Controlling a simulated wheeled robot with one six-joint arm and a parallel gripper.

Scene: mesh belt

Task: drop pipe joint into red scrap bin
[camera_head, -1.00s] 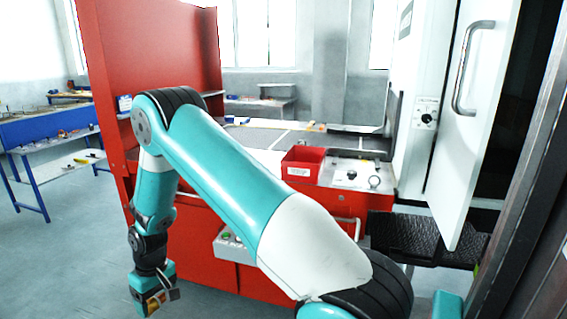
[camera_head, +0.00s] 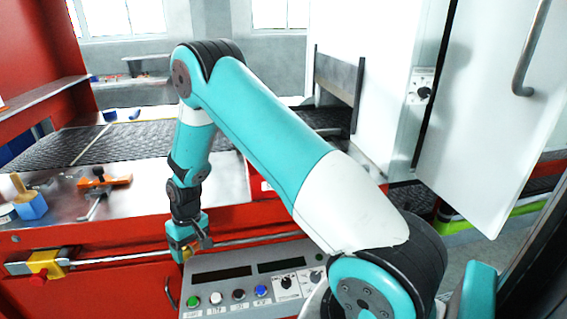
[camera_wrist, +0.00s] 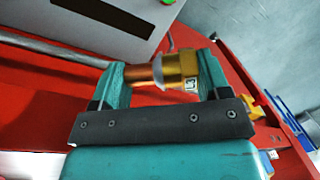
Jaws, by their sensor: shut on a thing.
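My gripper (camera_wrist: 162,64) is shut on the pipe joint (camera_wrist: 176,70), a copper and brass piece lying crosswise between the teal fingers in the wrist view. In the head view my gripper (camera_head: 188,248) hangs pointing down in front of the red machine's front edge, above and left of the grey control panel. The joint is too small there to make out clearly. A small red patch with a white label (camera_head: 266,186) shows beside my arm; it may be the red scrap bin, mostly hidden behind the arm.
A metal ledge (camera_head: 130,200) holds an orange-handled tool (camera_head: 104,180) and a blue block (camera_head: 30,207). A rail with a yellow box and red button (camera_head: 44,264) runs along the front. The control panel (camera_head: 250,285) lies below. A white door (camera_head: 490,120) stands open right.

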